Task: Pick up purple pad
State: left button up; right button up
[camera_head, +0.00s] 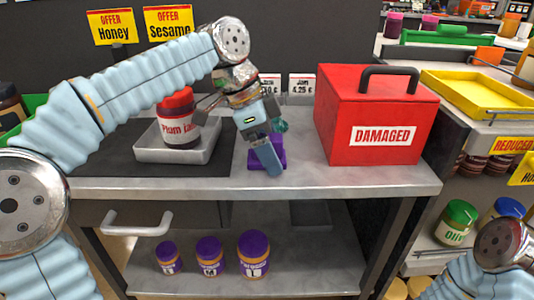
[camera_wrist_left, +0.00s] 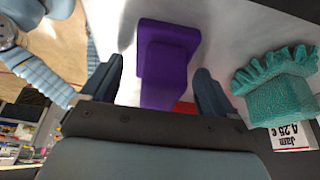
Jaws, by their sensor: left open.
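The purple pad (camera_head: 279,152) lies on the grey counter near its front edge, partly hidden behind my left gripper (camera_head: 262,164). In the left wrist view, the purple pad (camera_wrist_left: 168,65) is a stepped block, with a smaller raised block on a wider base. My left gripper also shows there (camera_wrist_left: 155,85), open, with one finger on each side of the pad. Gaps show between the pad and both fingers, so it is not held. My right arm shows at the bottom right of the head view, but its gripper is out of frame.
A teal sponge-like block (camera_wrist_left: 280,95) with a ruffled top sits beside the pad. A red DAMAGED box (camera_head: 352,115) stands to the right. A metal tray (camera_head: 150,155) with a red-lidded jar (camera_head: 180,120) is to the left. Purple-lidded jars (camera_head: 253,255) stand on the shelf below.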

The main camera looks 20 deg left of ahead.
aim_at(274, 138)
pick_arm(q)
jog(key=c, duration=1.2)
jog(key=shift+r, duration=0.5)
jog(key=shift+c, duration=0.2)
jog(key=r, duration=0.3)
jog(key=shift+s+p, duration=0.25)
jog(key=shift+p, duration=0.1)
jog(key=s+r, duration=0.9)
jog(key=s, duration=0.4)
jog(key=shift+s+d, duration=0.15)
jog(key=shift+s, duration=0.1)
